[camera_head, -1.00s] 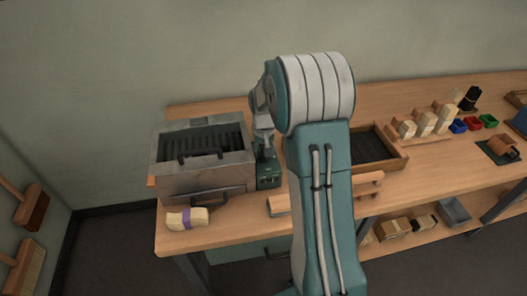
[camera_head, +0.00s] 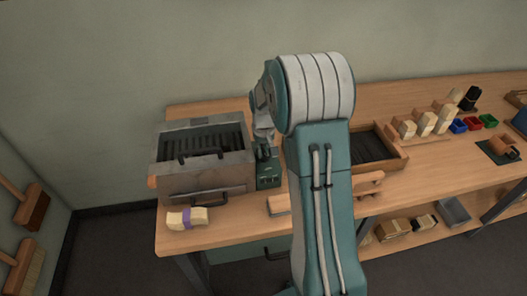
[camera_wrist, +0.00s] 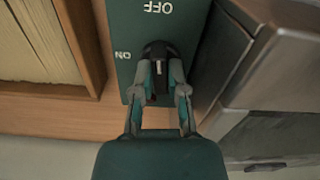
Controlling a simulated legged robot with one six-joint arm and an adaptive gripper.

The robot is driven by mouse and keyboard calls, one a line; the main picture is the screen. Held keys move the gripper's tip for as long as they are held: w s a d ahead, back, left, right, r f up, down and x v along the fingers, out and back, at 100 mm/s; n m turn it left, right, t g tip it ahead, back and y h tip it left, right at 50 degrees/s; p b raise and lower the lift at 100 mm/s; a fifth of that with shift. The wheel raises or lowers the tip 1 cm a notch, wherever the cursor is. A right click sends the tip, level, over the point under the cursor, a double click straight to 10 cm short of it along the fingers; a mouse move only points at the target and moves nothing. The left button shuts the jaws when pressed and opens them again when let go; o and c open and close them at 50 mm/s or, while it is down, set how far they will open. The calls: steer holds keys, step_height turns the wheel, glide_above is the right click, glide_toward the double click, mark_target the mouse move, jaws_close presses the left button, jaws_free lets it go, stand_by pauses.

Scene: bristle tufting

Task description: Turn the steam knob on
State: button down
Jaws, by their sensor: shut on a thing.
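The steam knob (camera_wrist: 160,54) is a black knob with a white mark on a green panel (camera_wrist: 125,22). The wrist view shows the panel upside down, with "OFF" above the knob and "ON" to its left. The white mark is short and slightly slanted; I cannot tell which end is its pointer. My gripper (camera_wrist: 161,78) is shut on the knob, one finger on each side. In the head view the green control box (camera_head: 268,180) stands at the right of the metal steam box (camera_head: 200,178). There my gripper is mostly hidden by my arm, and the knob cannot be made out.
The metal box's wall (camera_wrist: 245,55) stands close at the right of my gripper in the wrist view. A wooden tray (camera_wrist: 85,35) with pale contents is at the left. A purple-banded bristle bundle (camera_head: 187,217) lies at the bench's front left.

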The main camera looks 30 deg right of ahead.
steer(key=n, duration=1.2)
steer(key=shift+n, duration=2.2)
steer(key=c, duration=0.7)
jaws_free()
steer(key=shift+o, duration=0.2)
